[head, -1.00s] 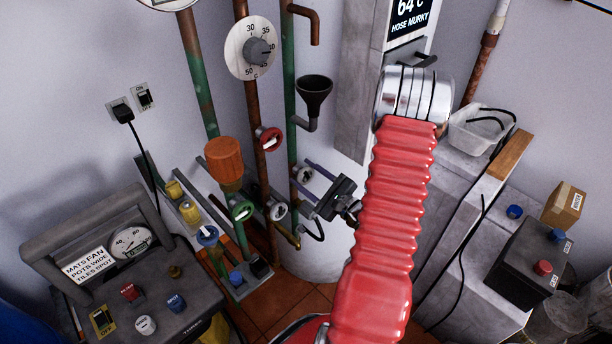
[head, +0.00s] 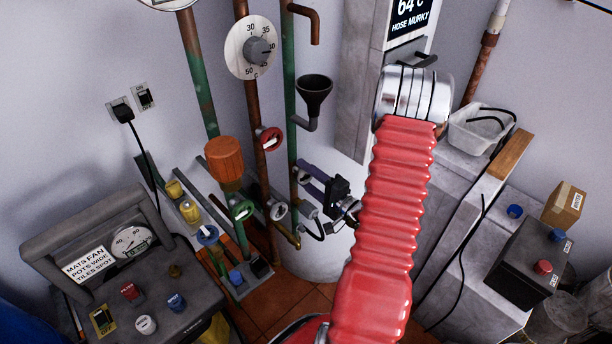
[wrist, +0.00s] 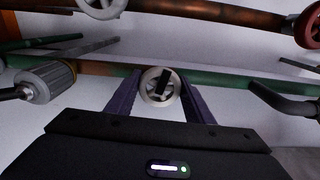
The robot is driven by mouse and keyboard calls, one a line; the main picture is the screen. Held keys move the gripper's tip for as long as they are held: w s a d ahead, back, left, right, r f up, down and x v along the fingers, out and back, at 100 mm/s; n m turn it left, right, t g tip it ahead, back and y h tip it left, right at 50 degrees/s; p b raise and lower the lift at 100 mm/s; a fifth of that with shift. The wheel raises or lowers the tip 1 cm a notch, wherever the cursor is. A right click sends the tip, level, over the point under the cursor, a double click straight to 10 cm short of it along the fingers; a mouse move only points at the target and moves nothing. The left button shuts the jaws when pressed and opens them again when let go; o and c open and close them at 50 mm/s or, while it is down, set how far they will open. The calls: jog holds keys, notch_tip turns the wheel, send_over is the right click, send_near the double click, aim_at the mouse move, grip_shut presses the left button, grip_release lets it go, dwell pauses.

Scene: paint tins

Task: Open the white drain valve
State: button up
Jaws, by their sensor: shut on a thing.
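A white round valve wheel (head: 303,176) sits on the green pipe in the head view, below the black funnel. It also shows in the wrist view (wrist: 148,86), with a dark bar slanting across its middle. My gripper (head: 309,181) reaches it from the right. In the wrist view, the two purple fingers of my gripper (wrist: 161,80) lie on either side of the wheel and are shut on it. The fingers partly hide the wheel in the head view. No writing on it can be read.
A red valve (head: 270,140), a green valve (head: 242,210) and another pale valve (head: 277,210) are on nearby pipes. The black funnel (head: 314,90) stands above my gripper. A grey panel (head: 150,290) is at left, a black battery (head: 530,262) at right.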

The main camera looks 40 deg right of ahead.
jog(key=shift+a+f+n, duration=0.1)
jog(key=shift+f+n, duration=0.05)
jog(key=shift+n, duration=0.5)
jog(key=shift+a+f+n, duration=0.1)
jog(key=shift+n, duration=0.55)
jog(key=shift+s, duration=0.1)
jog(key=o, duration=0.7)
jog(key=shift+o, duration=0.3)
jog(key=shift+d, duration=0.1)
jog(key=shift+r, duration=0.1)
jog(key=shift+s+d, duration=0.1)
jog(key=shift+s, duration=0.75)
jog(key=s, duration=1.2)
